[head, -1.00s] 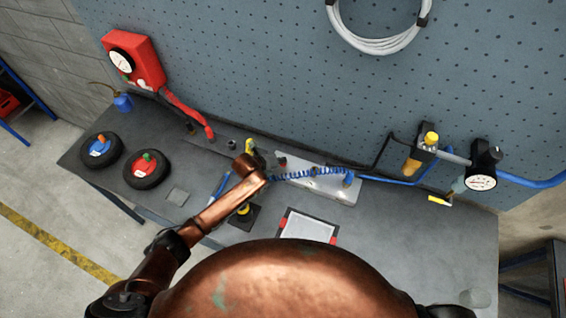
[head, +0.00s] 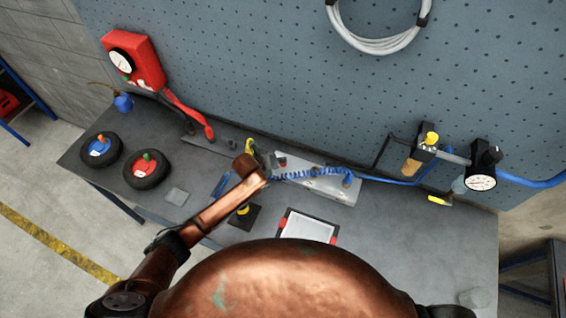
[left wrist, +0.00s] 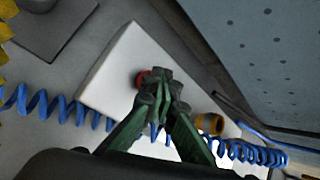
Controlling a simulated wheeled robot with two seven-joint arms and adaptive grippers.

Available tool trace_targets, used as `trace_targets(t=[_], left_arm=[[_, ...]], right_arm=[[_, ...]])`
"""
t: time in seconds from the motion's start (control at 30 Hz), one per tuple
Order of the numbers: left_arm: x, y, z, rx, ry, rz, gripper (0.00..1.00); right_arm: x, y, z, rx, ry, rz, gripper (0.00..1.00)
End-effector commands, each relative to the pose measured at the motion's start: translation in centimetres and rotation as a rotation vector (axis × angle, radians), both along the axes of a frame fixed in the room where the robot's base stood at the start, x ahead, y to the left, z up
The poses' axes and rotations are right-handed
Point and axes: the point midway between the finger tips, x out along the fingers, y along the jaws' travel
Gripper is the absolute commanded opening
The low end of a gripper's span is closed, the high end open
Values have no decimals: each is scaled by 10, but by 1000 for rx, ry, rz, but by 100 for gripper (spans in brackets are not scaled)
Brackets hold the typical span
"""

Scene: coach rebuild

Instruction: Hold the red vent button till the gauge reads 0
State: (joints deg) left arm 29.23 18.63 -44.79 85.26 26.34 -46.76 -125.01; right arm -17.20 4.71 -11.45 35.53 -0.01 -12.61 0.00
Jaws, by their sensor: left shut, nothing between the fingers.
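The red vent button (left wrist: 143,77) shows in the left wrist view on a pale plate (left wrist: 112,75), partly hidden behind my left fingertips. My left gripper (left wrist: 160,77) is shut and empty, its green fingertips over or beside the button; I cannot tell whether they touch it. In the head view the gripper (head: 267,163) is small beside the plate (head: 335,188), with a small red spot (head: 282,162) just right of it. A round white gauge (head: 481,182) is at the right and another (head: 121,60) is on the red box; I cannot read either. My right gripper is not in view.
A blue coiled hose (left wrist: 50,108) crosses the plate close to my fingers, and a brass fitting (left wrist: 210,123) stands beside them. A tablet-like panel (head: 308,227) lies on the bench. Two wheels (head: 146,169) lie at the left. The pegboard (head: 270,70) rises behind.

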Motion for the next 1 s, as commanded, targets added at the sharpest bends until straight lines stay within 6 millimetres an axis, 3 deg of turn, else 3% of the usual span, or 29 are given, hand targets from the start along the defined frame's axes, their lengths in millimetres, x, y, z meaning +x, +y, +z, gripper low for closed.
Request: trace_targets(t=[0.77,1.0], left_arm=[[0,0,-1,2,1,1,0],[0,0,9,1,1,-1,0]], right_arm=[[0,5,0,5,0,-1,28],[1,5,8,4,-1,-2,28]])
